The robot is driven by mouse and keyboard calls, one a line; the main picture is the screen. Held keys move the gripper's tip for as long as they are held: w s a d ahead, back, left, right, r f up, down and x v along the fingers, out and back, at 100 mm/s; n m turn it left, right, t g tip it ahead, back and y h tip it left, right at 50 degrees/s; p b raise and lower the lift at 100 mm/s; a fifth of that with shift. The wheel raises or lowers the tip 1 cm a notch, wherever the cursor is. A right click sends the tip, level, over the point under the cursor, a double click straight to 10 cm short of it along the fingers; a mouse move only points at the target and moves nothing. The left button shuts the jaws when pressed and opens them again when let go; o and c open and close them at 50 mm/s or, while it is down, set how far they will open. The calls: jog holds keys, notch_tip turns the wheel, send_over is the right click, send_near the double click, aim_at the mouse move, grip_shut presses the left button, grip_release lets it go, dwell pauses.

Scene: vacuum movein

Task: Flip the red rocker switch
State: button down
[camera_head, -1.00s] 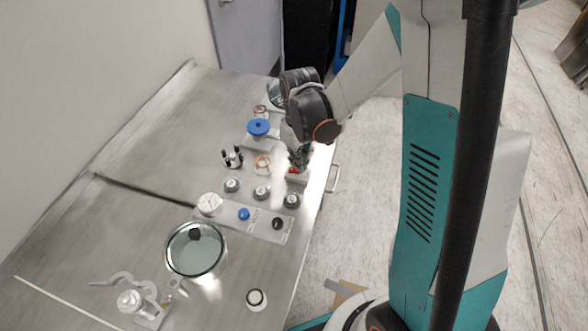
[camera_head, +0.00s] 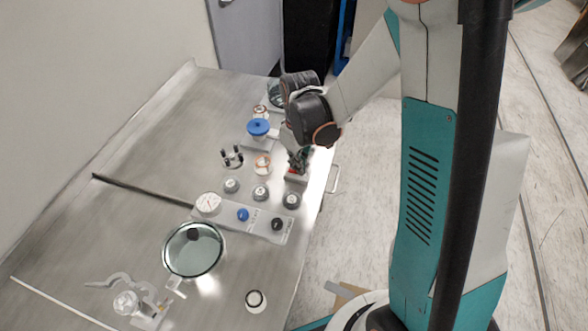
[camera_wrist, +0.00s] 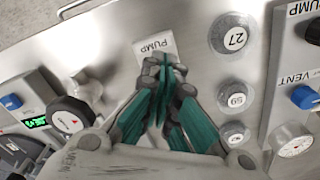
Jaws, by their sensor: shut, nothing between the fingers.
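The red rocker switch (camera_head: 292,171) shows as a small red patch on a pale block near the table's right edge in the head view. My gripper (camera_head: 299,158) points down right over it, its fingers covering part of the block. In the wrist view my gripper (camera_wrist: 164,66) is shut and empty, with its green fingers together. Its tips overlap the lower edge of a white plate marked PUMP (camera_wrist: 154,44). The red rocker is hidden behind the fingers there. Whether the tips touch it, and which way it is tilted, I cannot tell.
Numbered round weights (camera_head: 261,193) stand just in front. A panel (camera_head: 262,227) holds a gauge, a blue knob and a black knob. A blue-topped device (camera_head: 258,128) stands behind, left of my gripper. A glass-lidded vessel (camera_head: 194,250) stands nearer. Bare table lies at the left.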

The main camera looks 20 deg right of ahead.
jog(key=shift+r, duration=0.1)
jog(key=shift+r+p, duration=2.4)
jog(key=shift+r, duration=1)
jog(key=shift+r, duration=0.15)
jog(key=s+r+m+t+b, duration=0.3)
jog(key=s+r+t, duration=0.4)
jog(key=s+r, duration=0.7)
jog(key=shift+s+r+m, duration=0.25)
jog(key=shift+s+m, duration=0.25)
jog(key=shift+m, duration=0.4)
